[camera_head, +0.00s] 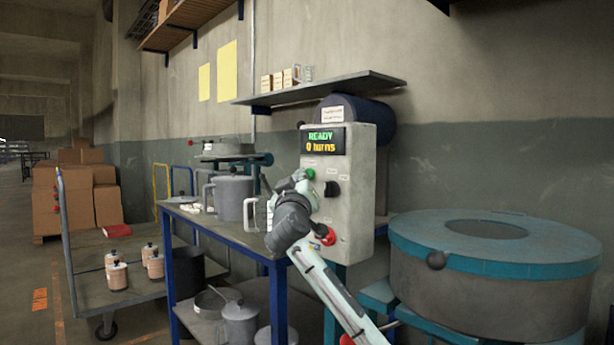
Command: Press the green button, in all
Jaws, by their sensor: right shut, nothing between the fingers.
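A grey control box (358,190) stands at the end of the blue-framed bench. Its display (323,140) reads "READY" and "0 turns". The green button (311,174) is on the box's front face below the display, with a black knob (331,189) to its right. A red button (325,235) sits lower on the same face, partly behind my arm. My right gripper (303,181) is shut and empty, with its tips right beside the green button. I cannot tell whether they touch it. My left gripper is not in view.
A round grey drum with a teal rim (408,238) stands to the right. Grey pots (233,198) stand on the bench, left of my gripper. A shelf (330,88) with small boxes hangs above. A trolley (90,250) with small canisters is at the left, with cartons (75,190) behind.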

